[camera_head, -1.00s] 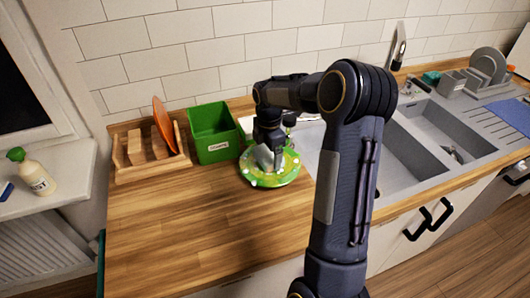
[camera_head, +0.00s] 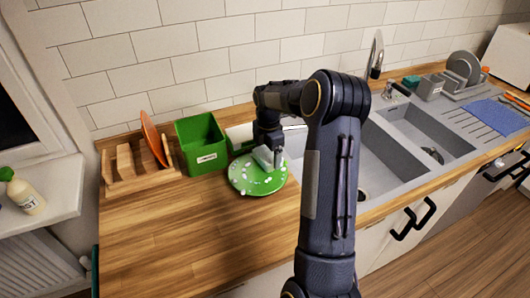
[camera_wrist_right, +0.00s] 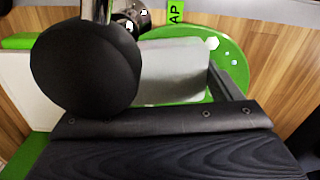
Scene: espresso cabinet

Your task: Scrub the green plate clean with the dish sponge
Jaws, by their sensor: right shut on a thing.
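The green plate (camera_head: 247,184) lies on the wooden counter in front of the green box, with white spots on its surface. It also shows in the right wrist view (camera_wrist_right: 228,47). My right gripper (camera_head: 268,158) is over the plate and shut on a grey block-like thing (camera_wrist_right: 175,70), which looks like the dish sponge. The sponge is at or just above the plate's upper right part; I cannot tell whether it touches. The arm and gripper hide part of the plate's far edge. My left gripper is not in view.
A green box (camera_head: 201,146) stands behind the plate. A wooden rack (camera_head: 123,172) with an orange plate (camera_head: 153,139) is at its left. The sink (camera_head: 425,135) lies right of my arm. The front left counter (camera_head: 170,235) is clear.

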